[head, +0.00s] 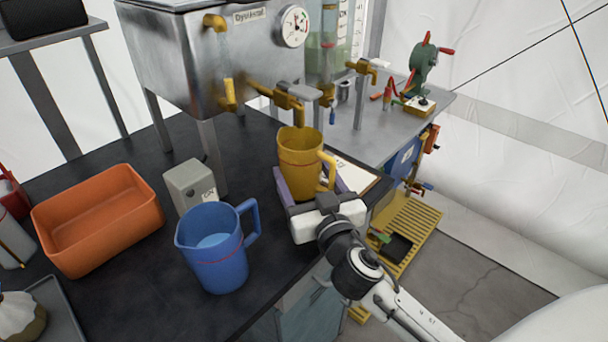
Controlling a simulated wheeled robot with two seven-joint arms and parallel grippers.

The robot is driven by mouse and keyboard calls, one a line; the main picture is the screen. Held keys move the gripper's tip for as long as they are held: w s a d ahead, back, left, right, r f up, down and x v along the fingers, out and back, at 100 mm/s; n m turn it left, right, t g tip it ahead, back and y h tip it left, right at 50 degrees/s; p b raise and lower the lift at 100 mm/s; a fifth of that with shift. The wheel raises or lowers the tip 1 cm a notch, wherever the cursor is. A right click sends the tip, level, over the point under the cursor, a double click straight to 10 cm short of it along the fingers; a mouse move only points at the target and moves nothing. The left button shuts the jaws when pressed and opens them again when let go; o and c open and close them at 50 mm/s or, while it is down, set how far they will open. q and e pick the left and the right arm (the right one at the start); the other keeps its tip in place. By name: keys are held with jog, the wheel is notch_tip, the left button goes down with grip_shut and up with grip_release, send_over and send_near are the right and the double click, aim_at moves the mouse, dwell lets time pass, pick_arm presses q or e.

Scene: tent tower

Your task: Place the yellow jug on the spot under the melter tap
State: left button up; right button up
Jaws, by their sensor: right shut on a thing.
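The yellow jug (301,160) is upright in the middle of the head view, with its handle towards the right. My right gripper (309,187) is shut on the jug, its fingers on either side of the lower body. The melter (180,60) is a grey metal tank on legs at the back, with a dial on its front. Its brass tap (285,97) reaches out to the right, just above and behind the jug's rim. The spot under the tap is hidden, and I cannot tell whether the jug's base touches the table. My left gripper is not in view.
A blue jug (212,255) stands on the dark table (130,285), left of my gripper. A grey box (190,186) and an orange bin (95,220) are further left. A white sheet (352,174) lies right of the yellow jug, near the table's edge.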

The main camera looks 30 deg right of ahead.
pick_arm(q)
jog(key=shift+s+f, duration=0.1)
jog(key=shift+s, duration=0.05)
pick_arm(e)
jog(key=shift+s+f, duration=0.15)
jog(key=shift+f, duration=0.25)
jog(key=o, duration=0.9)
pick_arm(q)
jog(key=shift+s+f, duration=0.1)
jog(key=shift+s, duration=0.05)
pick_arm(e)
jog(key=shift+o, duration=1)
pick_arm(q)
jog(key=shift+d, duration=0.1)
